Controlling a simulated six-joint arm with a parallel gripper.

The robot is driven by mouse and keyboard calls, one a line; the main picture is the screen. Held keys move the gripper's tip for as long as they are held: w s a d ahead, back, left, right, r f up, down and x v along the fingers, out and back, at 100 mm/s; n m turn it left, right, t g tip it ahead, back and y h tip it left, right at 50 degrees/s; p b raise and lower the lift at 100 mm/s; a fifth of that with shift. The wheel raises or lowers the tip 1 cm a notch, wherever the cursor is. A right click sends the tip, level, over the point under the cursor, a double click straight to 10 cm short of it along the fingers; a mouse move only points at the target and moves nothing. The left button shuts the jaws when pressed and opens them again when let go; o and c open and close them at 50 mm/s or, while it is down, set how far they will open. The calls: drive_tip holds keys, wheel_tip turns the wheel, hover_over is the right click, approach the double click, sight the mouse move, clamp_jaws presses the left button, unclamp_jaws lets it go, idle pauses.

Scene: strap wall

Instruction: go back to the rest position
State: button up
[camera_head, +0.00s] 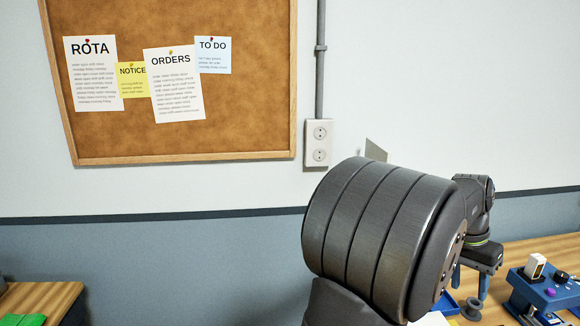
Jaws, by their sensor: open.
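My gripper (469,279) shows at the lower right, beyond the large dark joint of my own arm. Its blue fingers point down over the wooden bench (535,254) and stand apart, with nothing visible between them. The fingertips are close to a small dark grey spool-like part (472,308); I cannot tell whether they touch it. My arm hides much of the bench's left part.
A blue device (540,292) with knobs stands on the bench right of my gripper. A blue tray (446,304) is partly hidden behind my arm. Another wooden surface (45,296) with green items is at the lower left. A corkboard (235,110) and a socket (318,143) are on the wall.

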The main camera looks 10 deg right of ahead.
drive_tip(key=shift+w+f+m, duration=0.25)
drive_tip(key=shift+f+m, duration=0.05)
drive_tip(key=shift+m, duration=0.4)
drive_tip(key=shift+a, duration=0.1)
idle(2.2)
